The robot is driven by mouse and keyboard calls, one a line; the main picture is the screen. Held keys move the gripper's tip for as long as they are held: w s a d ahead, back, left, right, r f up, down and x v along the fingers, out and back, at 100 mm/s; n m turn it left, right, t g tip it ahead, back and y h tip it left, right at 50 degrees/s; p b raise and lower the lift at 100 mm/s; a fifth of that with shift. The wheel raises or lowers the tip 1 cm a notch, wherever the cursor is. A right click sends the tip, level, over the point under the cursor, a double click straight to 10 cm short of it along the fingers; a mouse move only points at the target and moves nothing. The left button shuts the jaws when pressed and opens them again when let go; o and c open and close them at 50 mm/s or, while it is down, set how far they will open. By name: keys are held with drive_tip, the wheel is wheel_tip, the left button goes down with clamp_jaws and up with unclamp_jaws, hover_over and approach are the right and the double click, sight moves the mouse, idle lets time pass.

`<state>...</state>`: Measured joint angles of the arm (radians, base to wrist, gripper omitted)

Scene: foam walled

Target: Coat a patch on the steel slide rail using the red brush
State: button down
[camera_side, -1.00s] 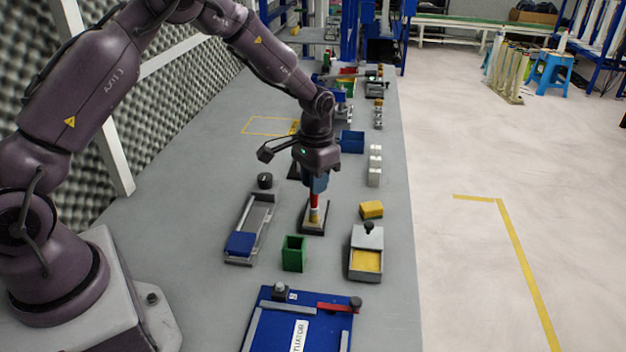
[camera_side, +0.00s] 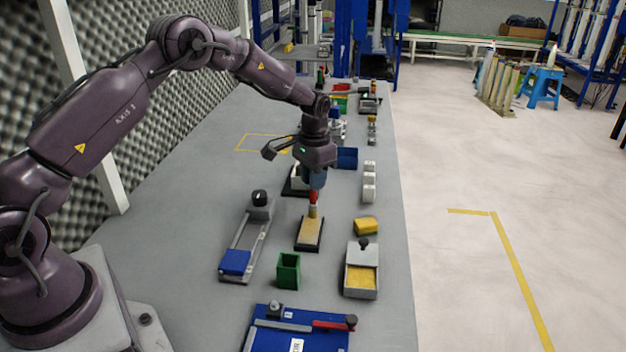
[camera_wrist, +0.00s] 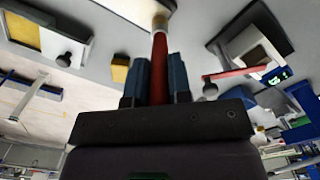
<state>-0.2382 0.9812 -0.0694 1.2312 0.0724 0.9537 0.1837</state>
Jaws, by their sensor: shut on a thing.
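My gripper (camera_side: 314,183) is shut on the red brush (camera_side: 313,197), which points down with its pale bristle end lowest. In the wrist view, the red handle (camera_wrist: 160,68) stands between the two blue fingers, and the bristle end shows at the top edge. The bristles are at the far end of a tan pad on a black base (camera_side: 309,235); I cannot tell whether they touch it. The grey slide rail (camera_side: 249,238) lies to the left of the pad, with a blue block (camera_side: 236,262) at its near end and a black knob at its far end.
A green open box (camera_side: 288,270) stands in front of the pad. To the right are a yellow block (camera_side: 366,226) and a grey box with yellow contents (camera_side: 361,278). A blue board (camera_side: 297,328) lies nearest. The table left of the rail is clear.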

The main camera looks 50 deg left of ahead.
drive_tip(key=shift+s+d, duration=3.3)
drive_tip(key=shift+d, duration=0.05)
wheel_tip(320, 180, up, 8)
